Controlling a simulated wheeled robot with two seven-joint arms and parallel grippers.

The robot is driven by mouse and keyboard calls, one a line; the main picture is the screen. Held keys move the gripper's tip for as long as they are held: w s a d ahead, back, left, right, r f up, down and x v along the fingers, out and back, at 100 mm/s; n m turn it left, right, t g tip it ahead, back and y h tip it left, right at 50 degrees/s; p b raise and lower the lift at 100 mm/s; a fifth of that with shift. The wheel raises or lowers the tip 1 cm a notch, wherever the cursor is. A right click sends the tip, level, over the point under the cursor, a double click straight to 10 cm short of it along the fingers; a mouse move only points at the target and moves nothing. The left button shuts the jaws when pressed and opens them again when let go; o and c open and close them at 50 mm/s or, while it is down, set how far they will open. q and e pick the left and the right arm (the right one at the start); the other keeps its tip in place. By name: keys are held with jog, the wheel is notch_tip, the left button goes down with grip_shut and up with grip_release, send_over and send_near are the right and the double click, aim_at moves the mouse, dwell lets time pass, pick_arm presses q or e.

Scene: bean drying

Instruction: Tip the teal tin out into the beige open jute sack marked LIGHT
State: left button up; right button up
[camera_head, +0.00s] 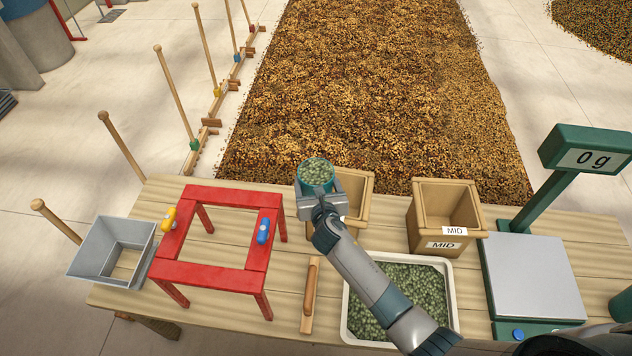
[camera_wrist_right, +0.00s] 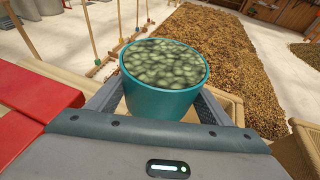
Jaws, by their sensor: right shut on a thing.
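The teal tin (camera_head: 317,183) is full of pale green beans and upright in my right gripper (camera_head: 319,192), which is shut on it. The tin also shows large in the right wrist view (camera_wrist_right: 163,100), beans level near its rim. A beige open sack (camera_head: 357,183) stands at the table's far edge, just right of and partly behind the tin and gripper. My arm and gripper hide its front, so its marking cannot be read. It shows behind the tin in the right wrist view (camera_wrist_right: 228,104). My left gripper is not in view.
A similar beige sack marked MID (camera_head: 447,215) stands to the right. A red frame (camera_head: 218,270), grey bin (camera_head: 85,262), wooden scoop-like tool (camera_head: 309,295), white bean tray (camera_head: 452,290) and scale reading 0 g (camera_head: 535,275) share the table.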

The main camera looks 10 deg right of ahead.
jog(key=shift+f+b, duration=0.9)
jog(key=shift+f, duration=0.05)
jog(key=shift+a+r+m, duration=0.2)
jog(key=shift+r+m, duration=0.05)
jog(key=shift+m, duration=0.15)
jog(key=shift+a+r+m+y+b, duration=0.45)
jog(key=shift+r+m+y+b, duration=0.15)
jog(key=shift+m+y, duration=0.4)
jog(key=shift+r, duration=0.1)
jog(key=shift+r+p, duration=0.1)
jog(key=shift+p, duration=0.25)
jog(key=shift+a+r+m+y, duration=0.2)
jog(key=shift+m+y, duration=0.2)
jog(key=shift+m, duration=0.5)
jog(key=shift+t, duration=0.3)
